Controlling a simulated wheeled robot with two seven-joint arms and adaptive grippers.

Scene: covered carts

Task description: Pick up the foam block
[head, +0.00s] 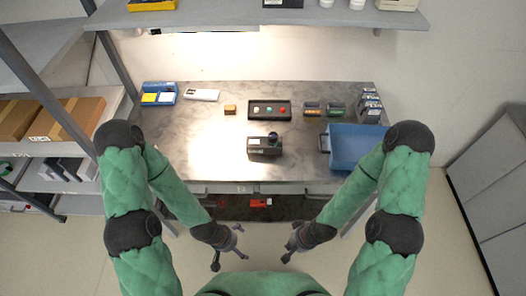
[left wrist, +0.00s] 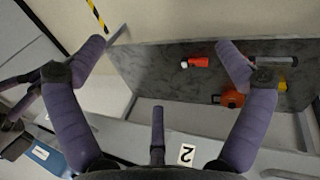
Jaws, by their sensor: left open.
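A small orange-brown block (head: 229,110), which looks like the foam block, sits on the grey worktop (head: 205,140), left of a black tray. My left gripper (head: 236,243) is open and empty, low in front of the worktop's front edge and well apart from the block. In the left wrist view its purple fingers (left wrist: 160,48) are spread with nothing between them, and the block does not show. My right gripper (head: 289,243) is also in front of the worktop, with its fingers apart and nothing visible in them.
The black tray (head: 270,117) holds small coloured pieces. A dark device (head: 264,152) stands in front of it. A blue bin (head: 355,158) is at right, a blue box (head: 158,86) at back left. An upper shelf (head: 240,17) overhangs the back. A red item (left wrist: 195,62) lies below.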

